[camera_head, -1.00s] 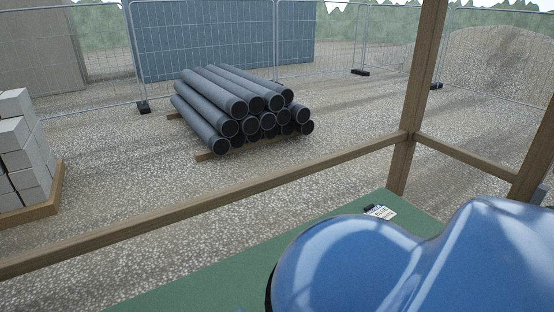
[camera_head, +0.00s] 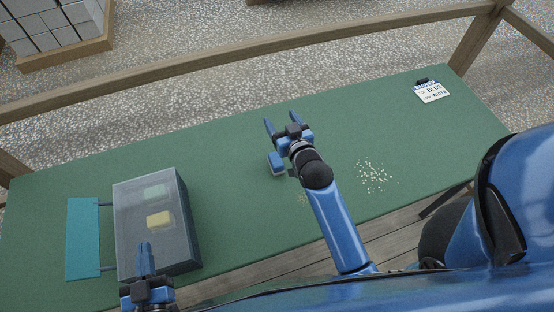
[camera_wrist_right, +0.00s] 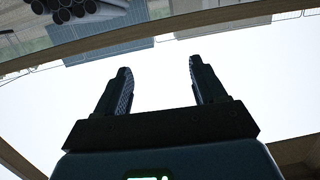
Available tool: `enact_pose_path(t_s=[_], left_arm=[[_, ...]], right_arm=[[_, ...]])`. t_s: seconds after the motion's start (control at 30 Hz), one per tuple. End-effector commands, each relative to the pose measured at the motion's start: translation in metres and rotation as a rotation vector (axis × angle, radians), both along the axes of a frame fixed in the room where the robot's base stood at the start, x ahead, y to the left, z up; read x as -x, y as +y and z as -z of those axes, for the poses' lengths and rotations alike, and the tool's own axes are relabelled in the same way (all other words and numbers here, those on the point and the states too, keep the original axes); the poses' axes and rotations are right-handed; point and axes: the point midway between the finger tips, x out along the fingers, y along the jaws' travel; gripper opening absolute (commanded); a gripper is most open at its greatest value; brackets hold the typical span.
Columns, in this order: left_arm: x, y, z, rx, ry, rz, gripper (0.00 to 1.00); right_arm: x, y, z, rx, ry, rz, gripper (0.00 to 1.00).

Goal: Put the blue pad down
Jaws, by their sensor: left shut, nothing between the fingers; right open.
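The blue pad (camera_head: 275,161), blue above and whitish at its lower edge, shows just left of my right gripper's wrist in the head view; it appears to rest on the green table, partly hidden by the wrist. My right gripper (camera_head: 281,123) is open and points away towards the far edge. Its fingers also show in the right wrist view (camera_wrist_right: 159,82), apart, with only bright sky between them. My left gripper (camera_head: 145,252) is shut and empty, in front of the grey see-through box at the lower left.
The green table (camera_head: 80,170) carries the box (camera_head: 187,235), with a yellow block (camera_head: 158,220) and a green block (camera_head: 155,191) inside and a teal panel (camera_head: 83,240) beside it. Pale crumbs (camera_head: 374,176) lie right of my right arm. A card (camera_head: 431,93) lies far right.

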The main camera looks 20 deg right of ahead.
Motion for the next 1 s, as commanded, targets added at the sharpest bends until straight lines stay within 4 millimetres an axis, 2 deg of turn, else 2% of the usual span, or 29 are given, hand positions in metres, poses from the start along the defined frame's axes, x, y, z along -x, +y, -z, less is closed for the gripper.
enact_pose_path(t_s=[0.03, 0.1, 0.2, 0.3, 0.43, 0.7, 0.83, 1.0], left_arm=[[0.000, 0.000, -0.004, 0.000, 0.000, 0.000, 0.00], [0.000, 0.000, -0.007, 0.000, 0.000, 0.000, 0.00], [0.000, 0.000, -0.009, 0.000, 0.000, 0.000, 0.00], [0.000, 0.000, -0.011, 0.000, 0.000, 0.000, 0.00], [0.000, 0.000, -0.013, 0.000, 0.000, 0.000, 0.00], [0.000, 0.000, -0.013, 0.000, 0.000, 0.000, 0.00], [0.000, 0.000, -0.014, 0.000, 0.000, 0.000, 0.00], [0.000, 0.000, -0.016, 0.000, 0.000, 0.000, 0.00]], right_arm=[[-0.024, 0.005, -0.004, 0.002, 0.060, -0.006, 0.70], [-0.045, 0.011, 0.004, 0.007, 0.175, -0.010, 0.70], [-0.063, 0.017, 0.016, 0.017, 0.350, -0.013, 0.70], [-0.069, 0.021, 0.029, 0.030, 0.535, -0.012, 0.70], [-0.058, 0.022, 0.046, 0.048, 0.775, -0.003, 0.70], [-0.009, 0.018, 0.070, 0.079, 1.153, 0.019, 0.70], [0.007, 0.016, 0.076, 0.087, 1.243, 0.027, 0.70], [0.013, 0.015, 0.094, 0.090, 1.282, 0.031, 0.70]])
